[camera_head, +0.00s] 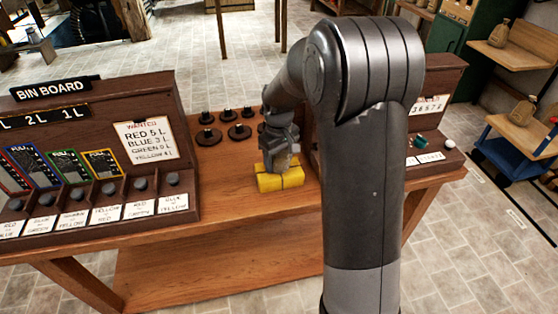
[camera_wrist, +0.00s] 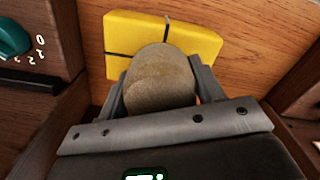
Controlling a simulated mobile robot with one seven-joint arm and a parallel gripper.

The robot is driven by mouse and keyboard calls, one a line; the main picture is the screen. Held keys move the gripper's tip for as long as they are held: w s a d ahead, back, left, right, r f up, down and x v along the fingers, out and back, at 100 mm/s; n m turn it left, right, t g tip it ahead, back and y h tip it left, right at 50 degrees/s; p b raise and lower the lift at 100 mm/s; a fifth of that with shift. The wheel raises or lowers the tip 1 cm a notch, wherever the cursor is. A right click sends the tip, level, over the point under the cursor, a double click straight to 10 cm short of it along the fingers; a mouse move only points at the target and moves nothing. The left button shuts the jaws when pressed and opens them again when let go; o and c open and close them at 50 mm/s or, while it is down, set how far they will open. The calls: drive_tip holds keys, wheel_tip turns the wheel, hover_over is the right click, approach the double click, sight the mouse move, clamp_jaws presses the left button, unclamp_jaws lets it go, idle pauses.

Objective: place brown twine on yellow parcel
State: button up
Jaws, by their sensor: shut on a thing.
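The yellow parcel (camera_head: 269,183) lies on the wooden table, and dark cord crosses it. It also shows in the wrist view (camera_wrist: 200,42), flat on the wood beyond my fingers. My gripper (camera_head: 285,155) points down just above the parcel. In the wrist view my gripper (camera_wrist: 160,88) is shut on the brown twine (camera_wrist: 160,75), a rounded tan-brown ball between the two fingers. The twine covers part of the parcel's near edge in that view. I cannot tell whether the twine touches the parcel. In the head view the twine is mostly hidden by the fingers.
The bin board (camera_head: 85,160) with its knobs and labels stands left of the parcel. Several dark weights (camera_head: 208,136) stand on the table behind it. Another panel (camera_head: 430,140) with a green knob stands at the right. Bare wood (camera_head: 225,190) lies left of the parcel.

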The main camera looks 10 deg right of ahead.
drive_tip(key=shift+f, duration=0.4)
drive_tip(key=shift+f, duration=0.15)
drive_tip(key=o, duration=1)
